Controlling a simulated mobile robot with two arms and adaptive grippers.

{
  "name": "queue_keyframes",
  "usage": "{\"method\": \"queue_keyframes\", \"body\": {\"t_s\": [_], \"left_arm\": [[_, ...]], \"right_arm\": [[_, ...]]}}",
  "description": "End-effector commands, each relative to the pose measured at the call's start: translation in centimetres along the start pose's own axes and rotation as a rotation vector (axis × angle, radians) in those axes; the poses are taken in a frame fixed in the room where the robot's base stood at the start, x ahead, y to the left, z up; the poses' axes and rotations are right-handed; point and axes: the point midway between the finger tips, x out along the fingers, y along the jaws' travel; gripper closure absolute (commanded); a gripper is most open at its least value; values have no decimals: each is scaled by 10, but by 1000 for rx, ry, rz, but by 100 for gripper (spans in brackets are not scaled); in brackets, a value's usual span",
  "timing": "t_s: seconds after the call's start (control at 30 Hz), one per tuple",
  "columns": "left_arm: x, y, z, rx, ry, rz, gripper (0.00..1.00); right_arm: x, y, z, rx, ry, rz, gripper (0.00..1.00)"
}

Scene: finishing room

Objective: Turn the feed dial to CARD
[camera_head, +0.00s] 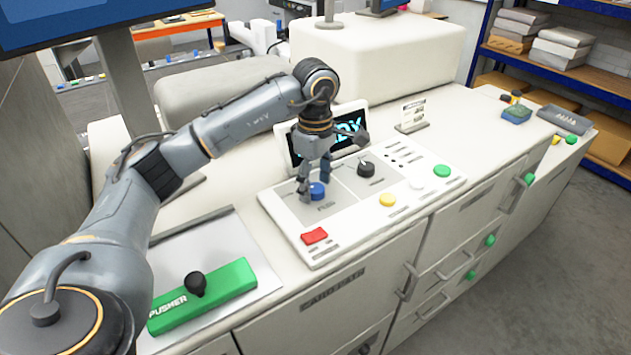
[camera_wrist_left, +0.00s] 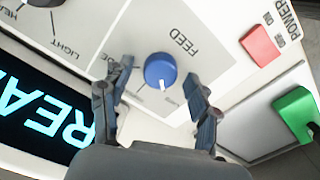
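The feed dial is a round blue knob (camera_wrist_left: 160,70) with a white pointer mark, below the word FEED on the panel in the left wrist view. It also shows in the head view as a blue knob (camera_head: 317,190) on the white control panel (camera_head: 285,222). My left gripper (camera_wrist_left: 158,112) is open, with one finger on each side of the dial and visible gaps to it. In the head view the left gripper (camera_head: 315,182) points down over the dial. The labels around the dial are partly hidden by the fingers and too small to read fully. My right gripper is not in view.
A red power switch (camera_head: 314,236) is near the dial. A black knob (camera_head: 366,169), a yellow button (camera_head: 387,200) and a green button (camera_head: 441,171) sit further right. A display (camera_head: 345,130) stands behind the panel. The green pusher block (camera_head: 225,290) with a black knob lies at front left.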

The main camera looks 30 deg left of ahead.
Motion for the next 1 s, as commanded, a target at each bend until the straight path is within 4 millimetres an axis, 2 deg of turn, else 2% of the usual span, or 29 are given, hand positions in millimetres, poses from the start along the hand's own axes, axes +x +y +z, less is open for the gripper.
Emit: {"method": "queue_keyframes", "body": {"t_s": [0.27,0.37,0.53,0.7,1.0], "left_arm": [[-8,1,0,1,-1,3,39],[-23,1,1,1,-2,4,39],[-63,1,0,1,0,7,39],[-91,1,0,0,1,6,39],[-117,0,0,-1,1,1,39]], "right_arm": [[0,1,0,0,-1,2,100],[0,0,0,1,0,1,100],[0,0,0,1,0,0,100],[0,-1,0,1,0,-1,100],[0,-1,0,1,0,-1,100]]}}
